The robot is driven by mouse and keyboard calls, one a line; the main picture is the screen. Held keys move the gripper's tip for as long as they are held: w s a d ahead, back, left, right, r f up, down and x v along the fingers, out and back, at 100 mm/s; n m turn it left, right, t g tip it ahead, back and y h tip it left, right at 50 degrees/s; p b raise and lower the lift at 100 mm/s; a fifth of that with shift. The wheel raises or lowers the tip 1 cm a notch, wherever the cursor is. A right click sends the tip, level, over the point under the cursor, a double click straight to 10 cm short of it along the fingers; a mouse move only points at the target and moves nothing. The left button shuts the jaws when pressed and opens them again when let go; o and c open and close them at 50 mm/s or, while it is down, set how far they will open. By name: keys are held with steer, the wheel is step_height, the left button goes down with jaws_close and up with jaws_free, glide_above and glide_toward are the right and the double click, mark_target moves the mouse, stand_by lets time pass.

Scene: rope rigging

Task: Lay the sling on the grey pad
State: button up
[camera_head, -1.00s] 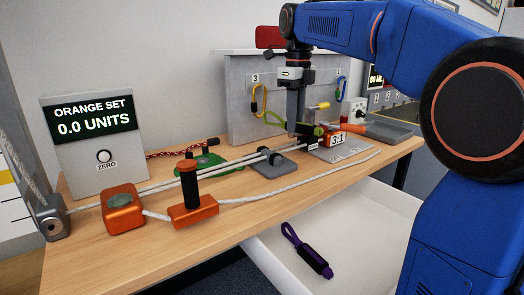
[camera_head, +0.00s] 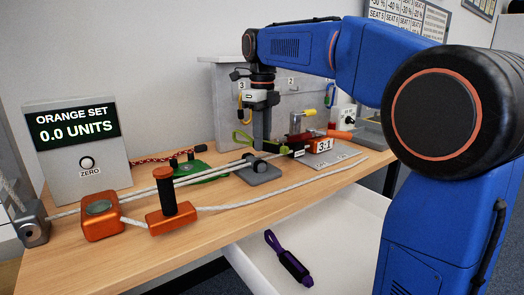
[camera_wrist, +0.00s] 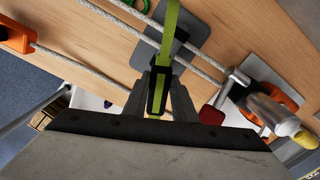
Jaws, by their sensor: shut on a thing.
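My gripper (camera_head: 262,146) is shut on the sling, a lime-green strap (camera_head: 242,137) with a black sleeve. In the wrist view the fingers (camera_wrist: 159,92) pinch the sleeve, and the green strap (camera_wrist: 169,32) runs up the picture. The sling is above the bench beside the white ropes; its exact height is unclear. A grey pad (camera_head: 262,178) with a black roller lies under the ropes; in the wrist view a grey pad (camera_wrist: 187,57) shows below the strap. Another flat grey pad (camera_head: 369,137) lies at the bench's right end, partly hidden by my arm.
An orange base with a black post (camera_head: 171,220) stands in front. A purple sling (camera_head: 288,258) lies in the open white drawer.

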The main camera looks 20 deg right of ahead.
steer(key=shift+f, duration=1.85)
steer(key=shift+f, duration=0.15)
steer(key=o, duration=1.1)
steer(key=shift+r, duration=3.9)
